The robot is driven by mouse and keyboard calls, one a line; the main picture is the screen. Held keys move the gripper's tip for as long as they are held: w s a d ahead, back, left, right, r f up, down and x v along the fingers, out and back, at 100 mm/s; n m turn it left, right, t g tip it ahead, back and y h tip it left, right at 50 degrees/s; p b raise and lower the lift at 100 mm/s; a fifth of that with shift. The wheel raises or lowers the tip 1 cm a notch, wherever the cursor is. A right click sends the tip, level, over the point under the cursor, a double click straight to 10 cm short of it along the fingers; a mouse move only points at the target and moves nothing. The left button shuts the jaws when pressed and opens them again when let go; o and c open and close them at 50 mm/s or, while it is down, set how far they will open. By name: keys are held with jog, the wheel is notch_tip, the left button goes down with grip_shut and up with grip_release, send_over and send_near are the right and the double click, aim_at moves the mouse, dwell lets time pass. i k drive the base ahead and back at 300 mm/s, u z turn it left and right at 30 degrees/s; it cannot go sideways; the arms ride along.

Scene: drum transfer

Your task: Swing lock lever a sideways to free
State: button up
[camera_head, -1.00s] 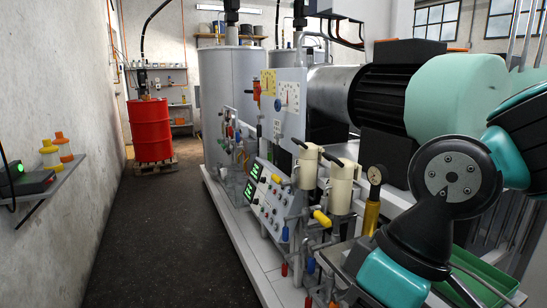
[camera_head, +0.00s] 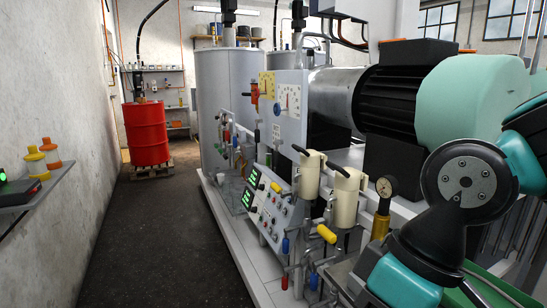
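I cannot tell which of the handles in view is lock lever a. Two cream cylindrical units (camera_head: 347,198) with black lever-like handles on top stand on the machine's front; one black handle (camera_head: 301,150) points up and left. Below them are valve handles with a yellow grip (camera_head: 326,233) and blue and red grips. A red lever-like part (camera_head: 254,93) is on the panel beside the gauges. My arm's teal and black links fill the lower right. My gripper is not in view; the arm runs out at the bottom edge.
A red drum (camera_head: 147,133) stands on a wooden pallet at the back left. A wall shelf (camera_head: 40,185) with yellow and orange bottles juts out at left. The dark floor aisle (camera_head: 165,240) between wall and machine is clear.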

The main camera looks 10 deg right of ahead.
aim_at(276, 154)
jog(key=k, duration=0.35)
jog(key=u, duration=1.35)
jog(key=i, duration=1.7)
jog(key=z, duration=1.05)
jog(key=i, duration=1)
jog(key=z, duration=0.3)
